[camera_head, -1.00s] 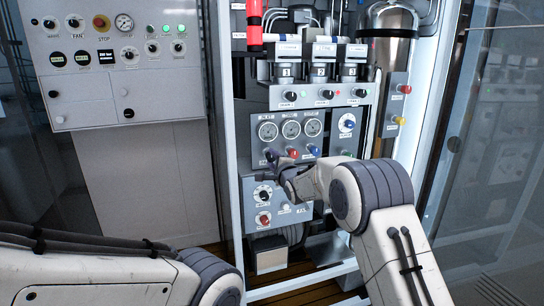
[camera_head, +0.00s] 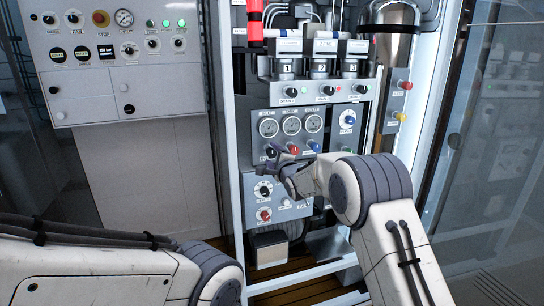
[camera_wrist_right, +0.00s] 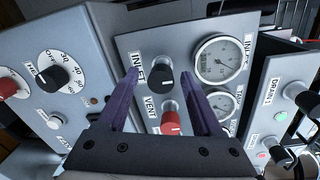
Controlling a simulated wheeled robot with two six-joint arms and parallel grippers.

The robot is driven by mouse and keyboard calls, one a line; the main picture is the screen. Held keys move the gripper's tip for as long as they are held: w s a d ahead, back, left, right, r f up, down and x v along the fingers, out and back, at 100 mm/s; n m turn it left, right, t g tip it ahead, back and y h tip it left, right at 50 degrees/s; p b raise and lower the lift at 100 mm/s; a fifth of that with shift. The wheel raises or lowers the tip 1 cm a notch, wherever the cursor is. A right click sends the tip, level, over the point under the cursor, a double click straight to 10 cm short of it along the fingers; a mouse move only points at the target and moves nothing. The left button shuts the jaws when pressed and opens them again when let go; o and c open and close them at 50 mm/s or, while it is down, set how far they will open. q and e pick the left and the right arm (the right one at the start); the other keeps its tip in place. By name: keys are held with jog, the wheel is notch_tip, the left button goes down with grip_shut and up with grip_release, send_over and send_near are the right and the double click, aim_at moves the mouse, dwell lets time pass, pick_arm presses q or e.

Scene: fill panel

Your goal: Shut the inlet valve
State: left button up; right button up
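The inlet valve is a black knob (camera_wrist_right: 160,79) under an INLET label on a grey panel in the right wrist view. A red knob labelled VENT (camera_wrist_right: 172,124) sits just beside it, nearer my palm. My right gripper (camera_wrist_right: 164,75) is open, its two purple fingers apart, with the black knob between the fingertips as seen. I cannot tell whether either finger touches it. In the head view my right gripper (camera_head: 271,156) is at the panel's left, below the gauges, partly covering the black knob. My left arm shows at bottom left; its gripper is out of view.
Gauges (camera_head: 291,125) sit above the knobs, with a blue knob (camera_head: 314,146) to the right of the red one. A lower panel holds a dial knob (camera_head: 263,190) and a red knob (camera_head: 264,214). A cabinet post (camera_head: 231,180) stands close on the left.

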jog(key=v, duration=1)
jog(key=shift+s+b, duration=0.25)
jog(key=shift+b, duration=0.1)
jog(key=shift+d, duration=0.1)
